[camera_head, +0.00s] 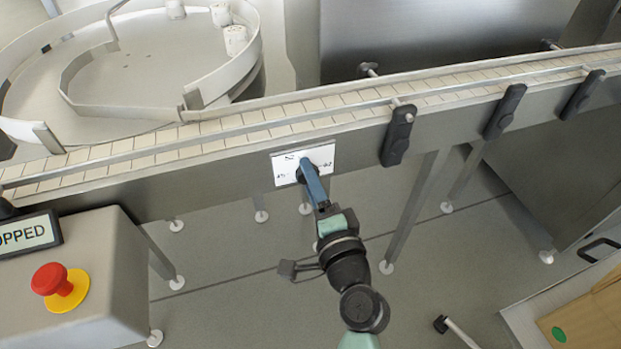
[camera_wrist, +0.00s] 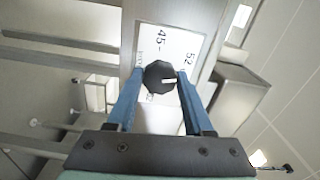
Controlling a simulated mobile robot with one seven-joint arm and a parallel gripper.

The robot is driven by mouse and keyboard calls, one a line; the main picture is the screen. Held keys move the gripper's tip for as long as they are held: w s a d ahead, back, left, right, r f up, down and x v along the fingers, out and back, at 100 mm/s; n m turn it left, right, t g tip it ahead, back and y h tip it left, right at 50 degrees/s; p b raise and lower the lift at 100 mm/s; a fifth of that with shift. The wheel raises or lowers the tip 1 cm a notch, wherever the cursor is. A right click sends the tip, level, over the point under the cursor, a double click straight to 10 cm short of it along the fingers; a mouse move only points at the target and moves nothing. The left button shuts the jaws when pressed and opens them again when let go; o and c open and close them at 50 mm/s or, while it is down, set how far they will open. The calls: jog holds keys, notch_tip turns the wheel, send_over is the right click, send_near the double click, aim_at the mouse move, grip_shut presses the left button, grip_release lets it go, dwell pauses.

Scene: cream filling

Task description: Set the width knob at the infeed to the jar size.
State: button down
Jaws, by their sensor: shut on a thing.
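The width knob (camera_wrist: 157,76) is dark and many-sided, with a white pointer mark on its face. In the wrist view the mark points to the right, toward the right finger. The knob sits on a white scale plate (camera_wrist: 172,45) with "45" and "52" readable; the rest is partly hidden by the knob and fingers. In the head view the plate (camera_head: 322,155) is on the front side of the conveyor, its print too small to read surely. My gripper (camera_wrist: 161,74) has its blue fingers on either side of the knob, shut on it. It also shows in the head view (camera_head: 305,170).
The conveyor (camera_head: 260,127) runs across above the plate, with black clamp handles (camera_head: 398,136) to the right. A round turntable (camera_head: 130,75) with white jars (camera_head: 235,40) stands at back left. A control box (camera_head: 105,270) with a red stop button (camera_head: 50,279) is at lower left.

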jog(key=shift+c, duration=1.5)
grip_release()
jog(key=shift+s, duration=0.1)
jog(key=b+v, duration=0.1)
jog(key=v, duration=1.1)
jog(key=shift+s, duration=0.4)
jog(key=shift+d, duration=0.15)
